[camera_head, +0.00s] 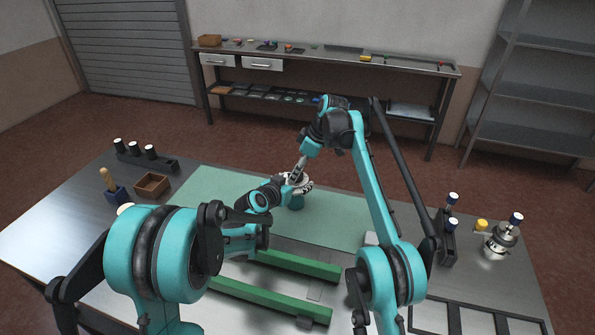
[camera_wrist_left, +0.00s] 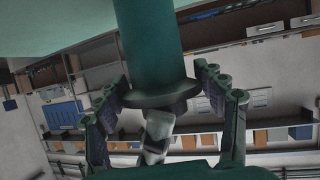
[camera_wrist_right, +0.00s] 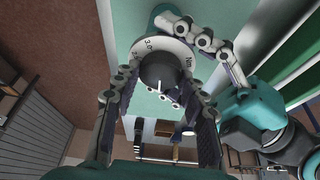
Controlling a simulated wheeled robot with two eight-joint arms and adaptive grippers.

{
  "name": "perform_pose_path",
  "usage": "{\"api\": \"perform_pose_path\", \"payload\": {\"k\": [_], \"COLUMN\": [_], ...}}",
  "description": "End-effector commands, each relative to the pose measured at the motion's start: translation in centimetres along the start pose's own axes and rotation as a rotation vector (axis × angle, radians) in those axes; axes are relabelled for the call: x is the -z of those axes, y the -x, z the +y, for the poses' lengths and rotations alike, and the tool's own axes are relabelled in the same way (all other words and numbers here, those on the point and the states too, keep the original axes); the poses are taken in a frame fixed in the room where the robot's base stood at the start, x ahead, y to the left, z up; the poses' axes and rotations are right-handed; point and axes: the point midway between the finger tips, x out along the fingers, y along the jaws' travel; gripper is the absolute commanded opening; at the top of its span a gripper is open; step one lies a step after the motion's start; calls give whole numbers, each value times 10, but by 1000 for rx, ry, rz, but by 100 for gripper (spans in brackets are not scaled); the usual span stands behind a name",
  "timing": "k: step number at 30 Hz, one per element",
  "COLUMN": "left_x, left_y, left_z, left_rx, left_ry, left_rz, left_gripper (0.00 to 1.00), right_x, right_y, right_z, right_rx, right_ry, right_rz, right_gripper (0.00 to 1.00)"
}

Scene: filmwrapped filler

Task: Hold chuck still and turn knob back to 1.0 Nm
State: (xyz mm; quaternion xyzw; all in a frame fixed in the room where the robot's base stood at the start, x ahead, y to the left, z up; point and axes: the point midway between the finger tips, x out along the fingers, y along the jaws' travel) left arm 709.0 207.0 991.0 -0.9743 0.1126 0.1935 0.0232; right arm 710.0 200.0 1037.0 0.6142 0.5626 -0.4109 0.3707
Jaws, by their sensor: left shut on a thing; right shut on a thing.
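A teal device with a white dial ring (camera_head: 296,182) on top stands on the green mat. My left gripper (camera_wrist_left: 163,95) is shut around the teal cylindrical chuck body (camera_wrist_left: 150,45) from the side. Its white-linked fingers also show beside the dial in the right wrist view. Its exact contact is partly hidden.
Green rails (camera_head: 290,262) lie on the table in front of the mat. A metal device with a yellow knob (camera_head: 499,240) stands right. Both arms crowd the middle.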

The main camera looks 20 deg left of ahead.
Motion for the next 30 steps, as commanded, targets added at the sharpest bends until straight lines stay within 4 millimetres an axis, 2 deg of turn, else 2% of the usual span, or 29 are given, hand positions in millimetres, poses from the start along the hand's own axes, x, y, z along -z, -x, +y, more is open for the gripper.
{"api": "perform_pose_path", "payload": {"k": [10, 11, 12, 13, 23, 30], "left_x": [-1, -1, -1, -1, -1, -1], "left_y": [0, 0, 0, 0, 0, 0], "left_z": [0, 0, 0, 0, 0, 0], "left_rx": [-2, -2, -2, -2, -2, -2], "left_ry": [2, 2, 2, 2, 2, 1], "left_rz": [-1, -1, -1, -1, -2, -2], "left_gripper": [30, 30, 30, 30, 30, 30], "right_x": [0, 0, 0, 0, 0, 0], "right_y": [0, 0, 0, 0, 1, 22], "right_z": [0, 0, 0, 0, 0, -1], "right_rx": [2, 2, 2, 2, 2, 1], "right_ry": [2, 2, 2, 2, 1, 0], "right_rz": [0, 0, 0, 0, 0, 0], "right_gripper": [13, 47, 58, 63, 63, 63]}}
